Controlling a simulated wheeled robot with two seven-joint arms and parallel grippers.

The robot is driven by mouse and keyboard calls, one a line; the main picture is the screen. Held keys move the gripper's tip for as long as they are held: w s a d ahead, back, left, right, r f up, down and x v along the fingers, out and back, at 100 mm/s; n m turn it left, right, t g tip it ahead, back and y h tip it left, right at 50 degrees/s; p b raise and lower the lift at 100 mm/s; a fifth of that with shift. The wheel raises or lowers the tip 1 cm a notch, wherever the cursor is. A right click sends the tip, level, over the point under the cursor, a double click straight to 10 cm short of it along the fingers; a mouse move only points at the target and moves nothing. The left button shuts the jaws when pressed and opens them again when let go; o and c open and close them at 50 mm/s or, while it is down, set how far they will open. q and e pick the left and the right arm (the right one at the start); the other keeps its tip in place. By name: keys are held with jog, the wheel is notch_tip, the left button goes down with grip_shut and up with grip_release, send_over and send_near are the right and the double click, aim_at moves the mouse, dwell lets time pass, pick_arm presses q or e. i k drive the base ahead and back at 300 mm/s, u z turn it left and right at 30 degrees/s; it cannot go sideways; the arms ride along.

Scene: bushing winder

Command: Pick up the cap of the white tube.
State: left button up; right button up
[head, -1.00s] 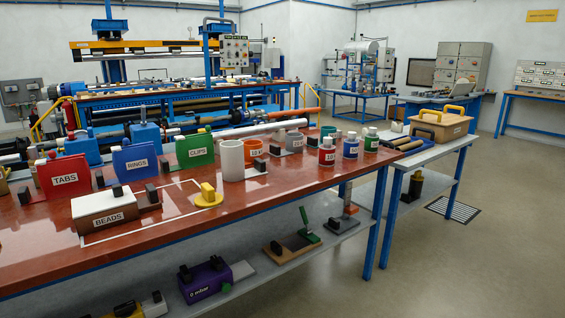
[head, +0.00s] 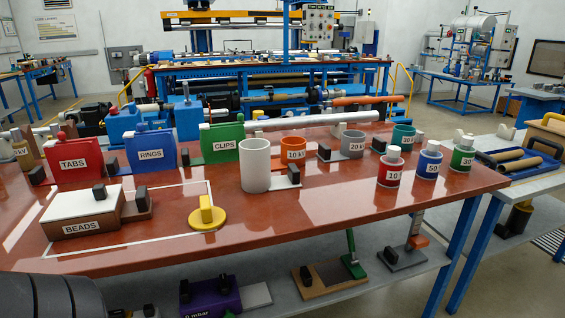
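The white tube (head: 255,170) stands upright on the red-brown table, to the right of the green CLIPS holder. Its top looks open, with no lid on it. A yellow round disc with an upright yellow grip (head: 207,217) lies flat on the table, in front and to the left of the tube; it looks like a cap. It rests at the right part of a white outline on the table. Neither of my grippers is in view. A dark ribbed shape at the bottom left corner may be part of my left arm.
The BEADS box (head: 83,212) stands left of the yellow disc. TABS (head: 73,163), RINGS (head: 151,151) and CLIPS (head: 222,142) holders stand behind. Orange (head: 293,149) and grey (head: 352,144) cups and small labelled bottles (head: 390,168) stand to the right. The front table between disc and bottles is clear.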

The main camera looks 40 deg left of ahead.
aim_at(207, 217)
jog(key=u, duration=0.6)
jog(key=i, duration=0.9)
jog(key=u, duration=1.35)
jog(key=i, duration=0.25)
jog(key=u, duration=0.1)
